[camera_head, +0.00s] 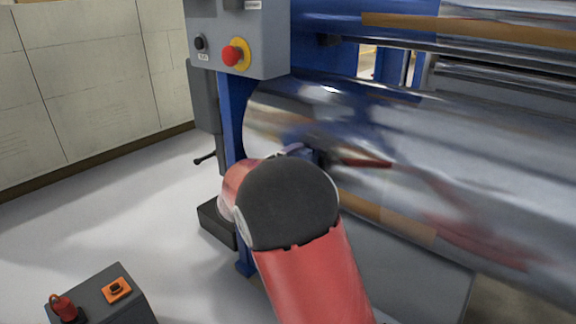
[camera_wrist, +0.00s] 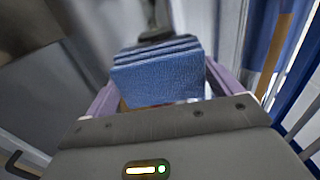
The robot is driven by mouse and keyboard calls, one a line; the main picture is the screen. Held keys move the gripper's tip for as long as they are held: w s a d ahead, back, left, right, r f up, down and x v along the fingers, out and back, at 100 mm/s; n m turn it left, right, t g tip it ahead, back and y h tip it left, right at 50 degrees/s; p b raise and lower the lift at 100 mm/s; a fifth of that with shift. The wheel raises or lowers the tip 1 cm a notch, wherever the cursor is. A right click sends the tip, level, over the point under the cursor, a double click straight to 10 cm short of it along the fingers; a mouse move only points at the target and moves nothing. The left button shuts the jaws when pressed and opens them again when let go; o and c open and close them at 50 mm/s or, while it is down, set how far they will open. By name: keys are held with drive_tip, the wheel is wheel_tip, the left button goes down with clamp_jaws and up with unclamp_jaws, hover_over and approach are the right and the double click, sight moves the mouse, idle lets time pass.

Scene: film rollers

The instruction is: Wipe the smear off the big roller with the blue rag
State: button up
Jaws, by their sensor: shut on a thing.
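The big roller (camera_head: 450,140) is a shiny metal cylinder running across the right of the head view. Red streaks on it look like reflections of my arm; I cannot make out a separate smear. My gripper (camera_wrist: 160,78) is shut on the folded blue rag (camera_wrist: 157,82), which sits between the purple fingers in the wrist view. In the head view my red and black arm hides most of the gripper, which is close to the left end of the roller. I cannot tell whether the rag touches the roller.
A grey control box (camera_head: 270,45) with a red stop button (camera_head: 232,55) hangs above the roller's left end, on a blue frame (camera_head: 232,120). A dark box (camera_head: 100,298) with a red handle stands at lower left. The floor (camera_head: 130,215) at left is clear.

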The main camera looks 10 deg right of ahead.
drive_tip(key=shift+d, duration=0.15)
drive_tip(key=shift+w+a+r, duration=0.1)
drive_tip(key=shift+w+a, duration=0.4)
drive_tip(key=shift+w, duration=0.35)
drive_tip(key=shift+w+a, duration=0.5)
drive_tip(key=shift+w, duration=0.3)
drive_tip(key=shift+a, duration=0.1)
drive_tip(key=shift+v, duration=2.9)
drive_tip(key=shift+v, duration=1.55)
